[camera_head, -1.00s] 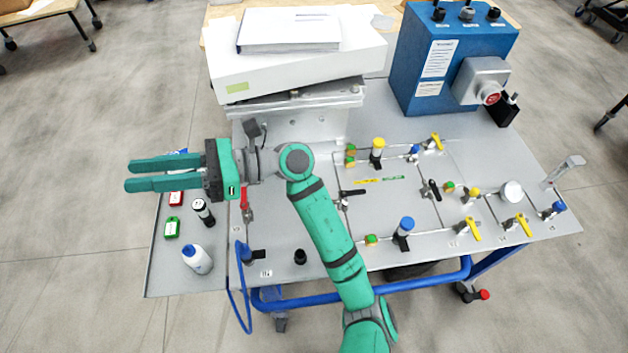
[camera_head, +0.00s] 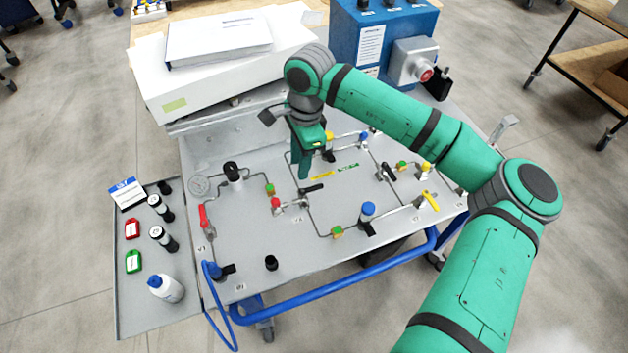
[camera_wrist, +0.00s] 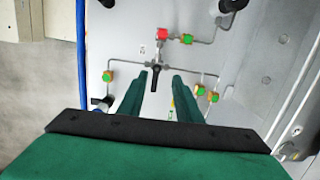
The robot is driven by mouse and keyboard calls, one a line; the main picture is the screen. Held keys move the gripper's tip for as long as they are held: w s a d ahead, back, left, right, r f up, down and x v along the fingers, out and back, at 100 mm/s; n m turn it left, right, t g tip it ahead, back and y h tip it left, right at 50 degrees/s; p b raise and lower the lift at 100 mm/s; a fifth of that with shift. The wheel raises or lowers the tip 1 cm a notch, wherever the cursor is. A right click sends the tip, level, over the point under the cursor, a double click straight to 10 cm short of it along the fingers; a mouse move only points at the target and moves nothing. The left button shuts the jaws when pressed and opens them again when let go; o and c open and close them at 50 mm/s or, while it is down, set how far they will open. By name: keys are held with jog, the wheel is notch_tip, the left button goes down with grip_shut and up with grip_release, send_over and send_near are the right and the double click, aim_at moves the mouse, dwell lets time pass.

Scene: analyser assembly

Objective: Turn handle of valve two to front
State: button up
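A valve with a short black handle (camera_head: 312,188) sits near the middle of the panel, beside a red fitting. Its number is not readable, so I cannot tell whether it is valve two. The handle points right in the head view. My gripper (camera_head: 304,176) hangs fingers down just behind and above this handle. In the wrist view the black handle (camera_wrist: 155,78) shows between and beyond the two green fingertips of my gripper (camera_wrist: 160,75). The fingers are apart with nothing held. Contact with the handle does not show.
Another black-handled valve (camera_head: 387,172) and a yellow handle (camera_head: 430,200) are to the right; a red handle (camera_head: 203,218) is to the left. A blue-capped part (camera_head: 367,211) stands in front. A white box (camera_head: 230,75) and a blue cabinet (camera_head: 363,45) stand behind.

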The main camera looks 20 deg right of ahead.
aim_at(316, 187)
jog(key=d+h, duration=0.1)
jog(key=d, duration=0.3)
notch_tip(316, 187, down, 10)
jog(key=shift+s+d+f, duration=0.1)
dwell(0.4)
grip_shut()
